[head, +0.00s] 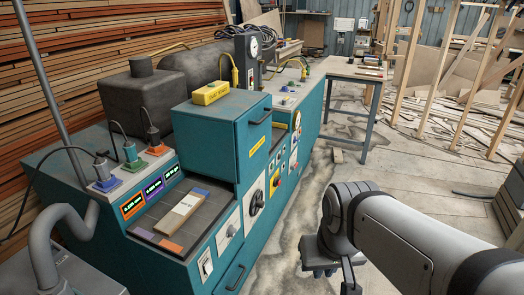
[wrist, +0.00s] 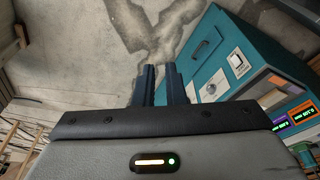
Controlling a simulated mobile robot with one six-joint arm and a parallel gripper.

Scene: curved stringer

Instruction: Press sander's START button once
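The teal machine (head: 150,262) fills the left and middle of the head view. Its front carries a white switch plate (head: 205,264), a round knob plate (head: 229,232), a large black rotary switch (head: 256,204) and a yellow panel with a red control (head: 275,182). A teal front with a switch plate (wrist: 238,63) shows there.
A wooden block (head: 180,213) lies on the machine's dark top bed. A yellow box (head: 210,93) sits on the teal cabinet. A metal-legged table (head: 352,72) stands behind. Timber frames and scattered boards (head: 465,125) lie at back right. Stained floor beside the machine is open.

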